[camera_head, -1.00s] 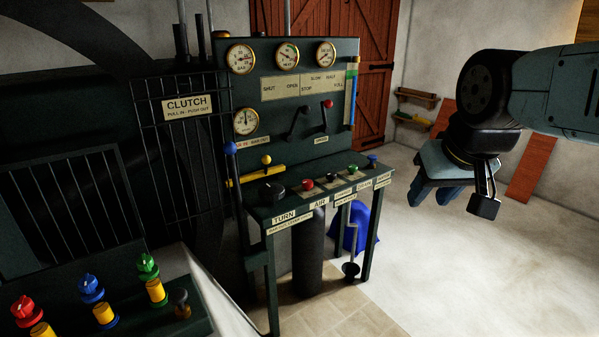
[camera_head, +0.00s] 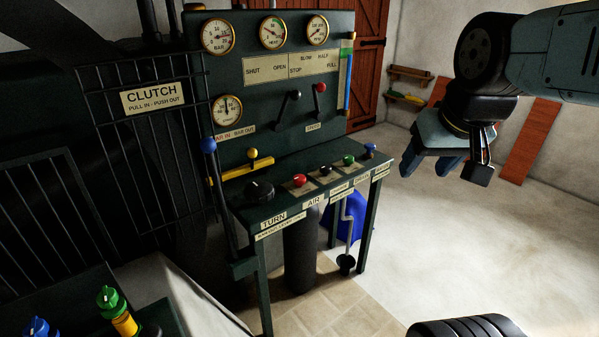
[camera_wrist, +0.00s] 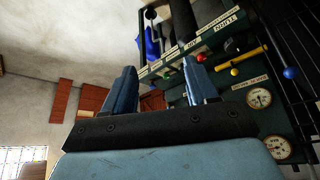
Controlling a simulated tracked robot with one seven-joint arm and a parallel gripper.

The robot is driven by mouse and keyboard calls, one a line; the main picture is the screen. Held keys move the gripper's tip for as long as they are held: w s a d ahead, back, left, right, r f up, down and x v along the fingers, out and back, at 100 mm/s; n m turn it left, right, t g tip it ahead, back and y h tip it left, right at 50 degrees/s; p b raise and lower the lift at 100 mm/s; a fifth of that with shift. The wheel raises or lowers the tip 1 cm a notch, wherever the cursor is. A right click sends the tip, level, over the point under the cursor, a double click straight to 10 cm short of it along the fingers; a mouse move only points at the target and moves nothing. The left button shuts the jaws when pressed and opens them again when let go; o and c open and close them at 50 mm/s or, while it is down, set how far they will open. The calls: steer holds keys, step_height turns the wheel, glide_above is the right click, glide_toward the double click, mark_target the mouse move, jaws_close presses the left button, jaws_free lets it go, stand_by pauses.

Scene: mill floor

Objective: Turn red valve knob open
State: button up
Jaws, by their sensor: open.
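The red valve knob seen earlier at the lower left is now outside both views. Its neighbours on the near bench, a green knob (camera_head: 110,299) on a yellow stem and a blue knob (camera_head: 39,327), show at the lower left edge. A different red button (camera_head: 299,181) sits on the control console above the AIR label; a red one also shows in the wrist view (camera_wrist: 201,58). My gripper (camera_head: 429,164) hangs in the air at the right, well apart from the console and bench. Its blue fingers are spread with nothing between them in the wrist view (camera_wrist: 159,66).
The console panel (camera_head: 270,95) carries gauges, levers and a TURN dial (camera_head: 259,191). A barred cage with a CLUTCH sign (camera_head: 154,97) stands at the left. A blue sack (camera_head: 343,222) and dark cylinder (camera_head: 299,250) are beneath the console. Floor at the right is clear.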

steer(key=shift+o, duration=1.4)
steer(key=w+a+r+m+g+y, duration=0.1)
steer(key=w+a+r+m, duration=0.1)
steer(key=w, duration=1)
steer(key=shift+w+r+m+g+y, duration=0.25)
steer(key=shift+r+m, duration=0.3)
steer(key=shift+m, duration=0.35)
steer(key=m+g+y, duration=0.3)
steer(key=m+g, duration=0.2)
steer(key=m, duration=0.7)
glide_above(300, 177)
steer(key=w+d, duration=0.1)
steer(key=d, duration=0.4)
step_height(300, 177, down, 23)
steer(key=x, duration=1.3)
steer(key=shift+w+d+f, duration=0.15)
steer(key=shift+w+f, duration=0.05)
steer(key=shift+f, duration=0.15)
steer(key=c, duration=1)
